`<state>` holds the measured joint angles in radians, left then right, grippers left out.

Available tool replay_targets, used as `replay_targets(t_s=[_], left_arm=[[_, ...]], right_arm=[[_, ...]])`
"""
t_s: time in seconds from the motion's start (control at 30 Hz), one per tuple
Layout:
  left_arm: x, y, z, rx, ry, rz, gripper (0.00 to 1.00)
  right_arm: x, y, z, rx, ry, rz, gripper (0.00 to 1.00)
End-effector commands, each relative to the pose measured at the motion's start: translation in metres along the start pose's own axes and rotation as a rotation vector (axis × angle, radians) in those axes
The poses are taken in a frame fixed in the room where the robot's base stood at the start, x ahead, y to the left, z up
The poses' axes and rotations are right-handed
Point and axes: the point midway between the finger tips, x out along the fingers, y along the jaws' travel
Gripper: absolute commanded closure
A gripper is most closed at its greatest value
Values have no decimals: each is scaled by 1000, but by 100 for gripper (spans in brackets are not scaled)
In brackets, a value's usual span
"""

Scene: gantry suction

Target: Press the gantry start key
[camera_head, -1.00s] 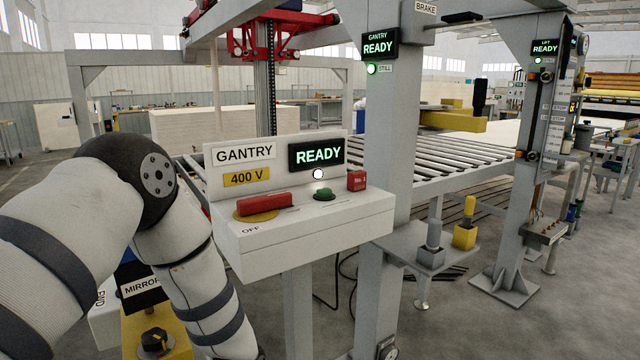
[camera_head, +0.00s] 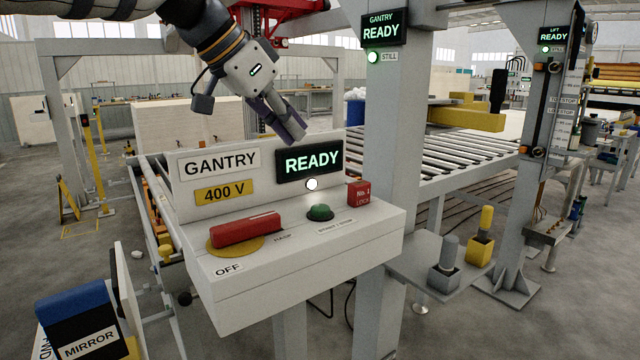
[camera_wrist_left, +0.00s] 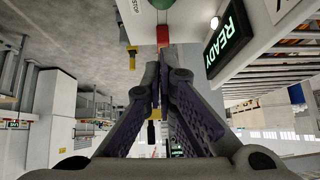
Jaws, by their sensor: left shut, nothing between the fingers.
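The gantry control box (camera_head: 300,275) is a white sloped console with a GANTRY label, a 400 V plate and a lit READY display (camera_head: 309,159). A round green button (camera_head: 320,211) sits on its top face, with a small label in front of it; I take it as the start key. Its edge also shows at the top of the left wrist view (camera_wrist_left: 164,3). My left gripper (camera_head: 296,136) is shut and empty, above and behind the button, in front of the display's top edge and apart from the button. My right gripper is not in view.
A red handle (camera_head: 245,229) on a yellow disc, marked OFF, lies left of the button. A red lock block (camera_head: 359,193) stands to its right. A lit white lamp (camera_head: 312,184) is just behind it. A grey post (camera_head: 393,130) rises to the right of the console.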

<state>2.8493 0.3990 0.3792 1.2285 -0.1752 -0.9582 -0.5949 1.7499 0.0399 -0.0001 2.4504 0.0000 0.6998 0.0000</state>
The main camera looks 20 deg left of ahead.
Motion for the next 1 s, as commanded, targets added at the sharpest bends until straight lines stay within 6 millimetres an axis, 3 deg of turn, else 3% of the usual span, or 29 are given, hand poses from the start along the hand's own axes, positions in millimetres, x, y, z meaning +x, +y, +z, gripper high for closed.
replay_targets(t_s=[0.27, 0.73, 1.0], left_arm=[[8, 0, 2, -3, -5, 2, 100], [108, 0, 4, -4, -9, 4, 100], [126, 0, 26, -1, 0, 0, 100]], right_arm=[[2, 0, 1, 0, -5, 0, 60], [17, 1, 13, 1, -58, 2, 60], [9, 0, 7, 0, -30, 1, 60]])
